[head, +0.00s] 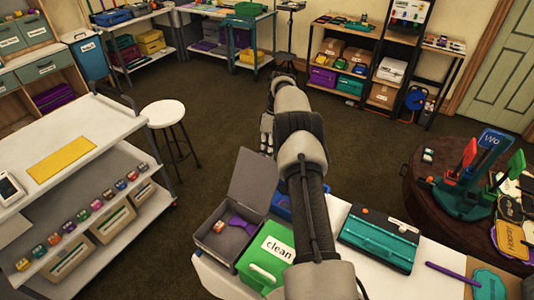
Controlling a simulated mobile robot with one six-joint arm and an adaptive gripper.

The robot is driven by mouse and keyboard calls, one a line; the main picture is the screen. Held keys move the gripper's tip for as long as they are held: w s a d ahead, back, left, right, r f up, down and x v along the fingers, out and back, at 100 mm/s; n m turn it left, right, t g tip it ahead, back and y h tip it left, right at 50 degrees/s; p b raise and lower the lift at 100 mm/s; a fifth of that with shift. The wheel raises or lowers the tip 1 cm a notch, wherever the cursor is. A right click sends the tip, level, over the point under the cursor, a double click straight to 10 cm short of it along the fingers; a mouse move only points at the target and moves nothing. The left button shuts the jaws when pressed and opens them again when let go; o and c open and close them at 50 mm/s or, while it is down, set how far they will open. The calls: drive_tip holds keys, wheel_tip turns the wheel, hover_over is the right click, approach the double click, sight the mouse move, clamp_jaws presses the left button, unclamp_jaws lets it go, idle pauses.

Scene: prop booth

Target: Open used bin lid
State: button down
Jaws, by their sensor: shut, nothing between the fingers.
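A grey bin (209,240) stands on the white table at the lower middle, with its grey lid (257,184) raised and leaning back. A purple bow-shaped thing lies inside it. I see no readable "used" label on it. A green bin (252,279) labelled "clean" stands beside it, to the right. A blue bin (281,207) is partly hidden behind my arm. My gripper (265,147) is at the far end of my outstretched arm, beyond the raised lid and apart from the bins. It looks shut and empty, small in view.
A teal case (380,240) lies on the table (340,212) right of my arm. A round brown table (410,182) with signs is at right. A white stool (164,114) and white shelf cart (95,125) are at left. Dark floor beyond my gripper is clear.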

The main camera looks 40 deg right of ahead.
drive_tip(key=x, duration=0.3)
drive_tip(key=shift+s+d+f, duration=0.1)
drive_tip(key=shift+s+d, duration=0.1)
drive_tip(key=shift+d, duration=0.05)
drive_tip(key=c, duration=1.7)
unclamp_jaws()
drive_tip(key=shift+w+d+f, duration=0.15)
drive_tip(key=shift+d+f, duration=0.05)
drive_tip(key=shift+d, duration=0.1)
drive_tip(key=shift+a, duration=0.2)
drive_tip(key=shift+w+d+g, duration=0.1)
drive_tip(key=shift+w+g, duration=0.2)
drive_tip(key=shift+w, duration=0.05)
wheel_tip(320, 180, up, 10)
